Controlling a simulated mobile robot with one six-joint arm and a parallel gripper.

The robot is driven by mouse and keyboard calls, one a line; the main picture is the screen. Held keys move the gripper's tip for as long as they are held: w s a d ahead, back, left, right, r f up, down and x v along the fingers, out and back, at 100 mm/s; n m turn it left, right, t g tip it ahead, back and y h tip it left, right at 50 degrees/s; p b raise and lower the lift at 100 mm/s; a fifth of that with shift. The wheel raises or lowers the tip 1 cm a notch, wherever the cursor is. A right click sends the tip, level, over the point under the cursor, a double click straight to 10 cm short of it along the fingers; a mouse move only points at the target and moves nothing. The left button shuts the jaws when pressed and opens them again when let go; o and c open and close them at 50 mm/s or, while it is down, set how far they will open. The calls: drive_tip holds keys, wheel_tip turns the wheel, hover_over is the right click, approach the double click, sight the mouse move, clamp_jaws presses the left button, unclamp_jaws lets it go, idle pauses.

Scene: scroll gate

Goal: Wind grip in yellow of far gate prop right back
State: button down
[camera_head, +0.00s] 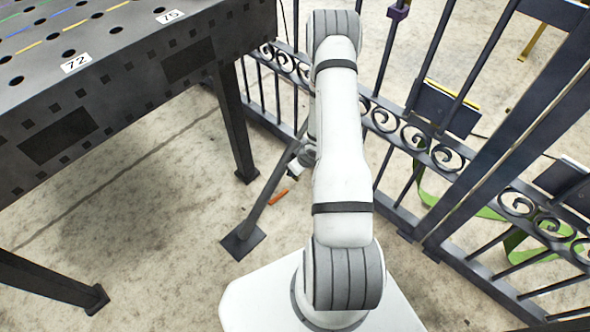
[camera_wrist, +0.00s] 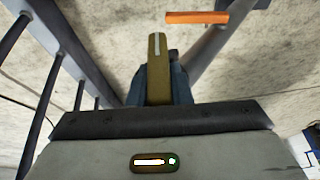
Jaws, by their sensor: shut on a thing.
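The prop (camera_head: 264,200) is a dark slanted bar running from a floor plate up toward the gate, its top hidden behind my arm. It also shows in the wrist view as a grey slanted bar (camera_wrist: 208,58). My gripper (camera_wrist: 158,48) is shut beside the prop, close to the gate bars. An upright olive-yellow piece with a pale stripe stands there, with dark bluish parts behind it. I cannot tell whether this piece is the yellow grip or my own finger. What the jaws hold is hidden. In the head view my arm covers most of the gripper.
The dark gate (camera_head: 388,122) with scrolls runs along the right. A dark perforated table (camera_head: 120,85) stands at left, its leg (camera_head: 237,130) near the prop.

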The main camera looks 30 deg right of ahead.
drive_tip(key=shift+a, duration=0.15)
drive_tip(key=shift+r+p, duration=0.1)
drive_tip(key=shift+p, duration=0.3)
drive_tip(key=shift+r+y+p, duration=0.15)
drive_tip(key=shift+y+p, duration=0.15)
drive_tip(key=shift+p, duration=0.6)
